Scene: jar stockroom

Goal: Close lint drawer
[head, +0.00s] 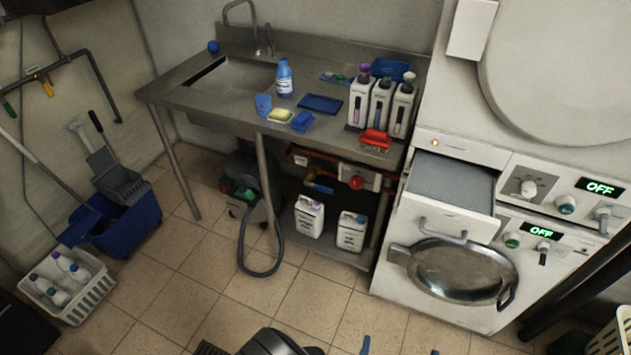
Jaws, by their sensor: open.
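The lint drawer (418,214) is in the white machine at the right, above the round steel door. It is pulled out, and its grey inside shows from above. A grey bar handle (443,231) is on its front. My gripper (401,349) shows only as two blue fingertips at the bottom edge, spread apart and empty. It is well below the drawer in the picture and not touching it. The rest of the gripper is out of frame.
The round steel door (462,272) below the drawer looks shut. A steel sink table (225,103) with bottles and a red brush (375,138) stands left of the machine. A white basket (612,335) is at the lower right. Tiled floor (320,305) before the machine is clear.

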